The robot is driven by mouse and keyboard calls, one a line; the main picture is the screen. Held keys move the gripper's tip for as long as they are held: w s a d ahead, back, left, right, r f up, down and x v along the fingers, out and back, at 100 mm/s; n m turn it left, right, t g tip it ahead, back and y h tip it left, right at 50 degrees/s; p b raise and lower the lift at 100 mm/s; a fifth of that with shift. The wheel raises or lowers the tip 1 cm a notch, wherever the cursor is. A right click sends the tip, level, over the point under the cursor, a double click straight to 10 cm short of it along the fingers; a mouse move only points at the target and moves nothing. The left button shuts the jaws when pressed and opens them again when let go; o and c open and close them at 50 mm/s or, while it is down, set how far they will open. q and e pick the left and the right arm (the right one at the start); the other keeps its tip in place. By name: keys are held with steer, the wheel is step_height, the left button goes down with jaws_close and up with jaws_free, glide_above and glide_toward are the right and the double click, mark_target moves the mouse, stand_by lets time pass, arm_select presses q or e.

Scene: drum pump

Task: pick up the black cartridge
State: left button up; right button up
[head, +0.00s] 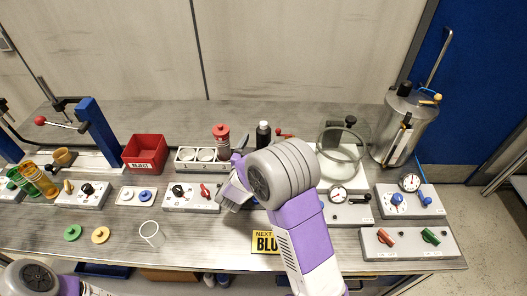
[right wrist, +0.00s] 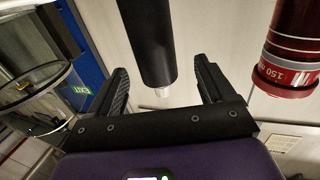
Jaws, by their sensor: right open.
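The black cartridge (head: 263,129) stands upright with a pale tip on top, toward the back of the bench, partly hidden behind my right arm in the head view. In the right wrist view the cartridge (right wrist: 148,42) lies between the two spread fingers of my right gripper (right wrist: 165,82), with a gap on each side. The right gripper is open and holds nothing. In the head view its fingers are mostly hidden by my wrist. Only part of my left arm shows at the bottom left; its gripper is out of view.
A red cartridge (head: 221,137) stands close to the left; it also shows in the right wrist view (right wrist: 293,50). A white holder with round sockets (head: 187,168), a red bin (head: 145,152) and a glass vessel (head: 343,145) are nearby.

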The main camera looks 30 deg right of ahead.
mark_target(265, 131)
steer(key=x, duration=0.6)
steer(key=shift+d+r+b, duration=0.1)
steer(key=shift+d+b, duration=0.25)
steer(key=shift+b, duration=0.05)
steer(key=shift+r, duration=0.1)
jaws_close()
